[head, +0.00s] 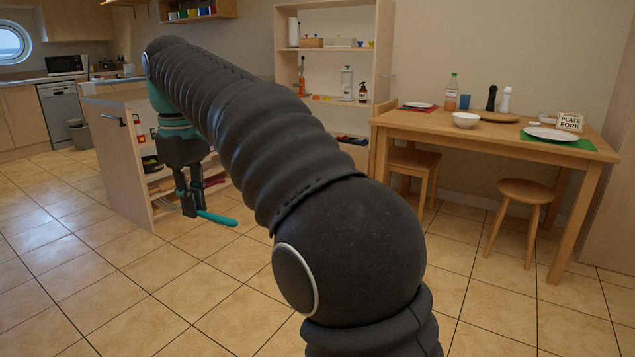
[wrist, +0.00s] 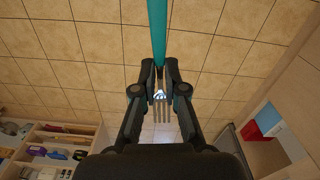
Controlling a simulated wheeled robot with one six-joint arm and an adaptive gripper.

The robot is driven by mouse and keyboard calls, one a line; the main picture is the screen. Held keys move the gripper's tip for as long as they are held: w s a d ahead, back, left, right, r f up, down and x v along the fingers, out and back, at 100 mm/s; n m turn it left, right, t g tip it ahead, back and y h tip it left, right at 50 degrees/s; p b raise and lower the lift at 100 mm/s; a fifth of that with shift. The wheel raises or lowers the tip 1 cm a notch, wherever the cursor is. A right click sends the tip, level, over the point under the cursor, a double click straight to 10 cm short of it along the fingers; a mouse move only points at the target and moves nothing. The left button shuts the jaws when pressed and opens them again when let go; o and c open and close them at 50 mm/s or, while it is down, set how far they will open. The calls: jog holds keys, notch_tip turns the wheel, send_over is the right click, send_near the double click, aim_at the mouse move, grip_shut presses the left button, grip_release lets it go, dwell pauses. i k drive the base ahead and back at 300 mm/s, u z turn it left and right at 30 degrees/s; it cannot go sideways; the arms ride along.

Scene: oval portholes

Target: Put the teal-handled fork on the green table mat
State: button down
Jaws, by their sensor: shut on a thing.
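My gripper (head: 188,208) hangs pointing down at the left of the head view, in front of the kitchen island. It is shut on the teal-handled fork (head: 217,218), whose handle sticks out to the right. In the wrist view the fork's teal handle (wrist: 157,30) runs to the top edge, and its metal tines show below my gripper's fingertips (wrist: 159,88). The green table mat (head: 582,143) lies on the wooden table at the far right, well away from my gripper. A white plate (head: 550,134) sits on the mat.
A sign reading "PLATE FORK" (head: 570,121) stands by the mat's back edge. The wooden table (head: 480,138) also bears a bowl (head: 466,119), a bottle (head: 452,92) and a red mat with a plate. Tiled floor between is clear.

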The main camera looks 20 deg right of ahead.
aim_at(586, 144)
jog(key=z, duration=0.9)
jog(key=i, duration=1.4)
jog(key=z, duration=0.95)
jog(key=i, duration=1.6)
jog(key=z, duration=0.9)
jog(key=i, duration=1.2)
jog(key=z, duration=0.55)
